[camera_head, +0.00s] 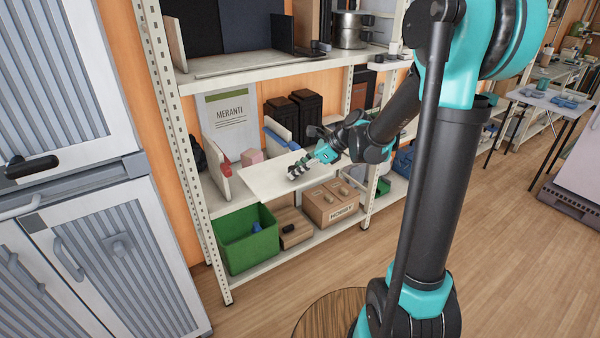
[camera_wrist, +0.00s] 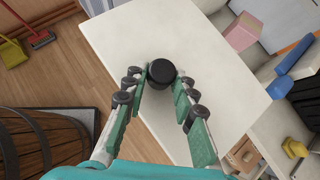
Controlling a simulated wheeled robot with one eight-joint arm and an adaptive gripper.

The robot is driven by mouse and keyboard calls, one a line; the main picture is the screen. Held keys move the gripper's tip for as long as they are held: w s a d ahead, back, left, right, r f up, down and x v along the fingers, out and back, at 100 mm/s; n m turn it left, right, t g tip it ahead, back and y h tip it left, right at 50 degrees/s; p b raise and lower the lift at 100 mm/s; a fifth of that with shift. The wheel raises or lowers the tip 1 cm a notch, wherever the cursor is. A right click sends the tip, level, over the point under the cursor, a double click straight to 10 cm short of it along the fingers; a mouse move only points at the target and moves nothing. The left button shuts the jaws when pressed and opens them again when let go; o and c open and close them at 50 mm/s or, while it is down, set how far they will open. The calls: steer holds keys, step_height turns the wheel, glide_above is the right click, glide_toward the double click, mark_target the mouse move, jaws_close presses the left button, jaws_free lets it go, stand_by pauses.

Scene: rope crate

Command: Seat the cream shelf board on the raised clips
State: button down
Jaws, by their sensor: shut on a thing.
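The cream shelf board (camera_head: 262,187) is a flat pale panel at the middle level of the rack. It looks roughly level, its near edge towards the front of the rack. My gripper (camera_head: 298,168) is above the board, fingers pointing down. In the wrist view the cream board (camera_wrist: 125,38) fills the middle, and my gripper (camera_wrist: 161,85) closes on a round black knob (camera_wrist: 161,71) on its face. I cannot make out the raised clips; whether the board touches any support is unclear.
The metal rack (camera_head: 183,150) has an upper shelf with pots and a lower shelf with a green crate (camera_head: 248,238) and a cardboard box (camera_head: 330,205). Black bins (camera_head: 309,108) stand behind the board. A pink block (camera_head: 251,157) sits close by. Grey cabinets (camera_head: 95,230) stand left.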

glide_toward(275, 158)
steer(key=shift+s+a+f, duration=0.75)
steer(key=shift+s+a, duration=0.15)
steer(key=shift+a, duration=0.05)
steer(key=shift+s+a+f, duration=0.75)
steer(key=shift+s+a, duration=0.15)
steer(key=shift+a, duration=0.05)
steer(key=shift+w+a, duration=0.1)
steer(key=shift+w, duration=0.05)
steer(key=shift+w+a, duration=0.55)
steer(key=shift+w, duration=0.25)
steer(key=shift+w+a, duration=0.5)
steer(key=shift+w, duration=0.25)
steer(key=shift+w+a, duration=0.55)
steer(key=shift+w, duration=0.25)
steer(key=shift+w+a, duration=0.1)
steer(key=shift+w+a, duration=0.55)
steer(key=shift+w, duration=0.25)
steer(key=shift+w+a, duration=0.5)
steer(key=shift+w, duration=0.3)
steer(key=shift+w+a, duration=0.55)
steer(key=shift+w, duration=0.25)
steer(key=shift+w+a, duration=0.55)
steer(key=shift+w, duration=0.25)
steer(key=shift+w+a, duration=0.55)
steer(key=shift+w, duration=0.25)
steer(key=shift+w+a, duration=0.55)
steer(key=shift+w, duration=0.3)
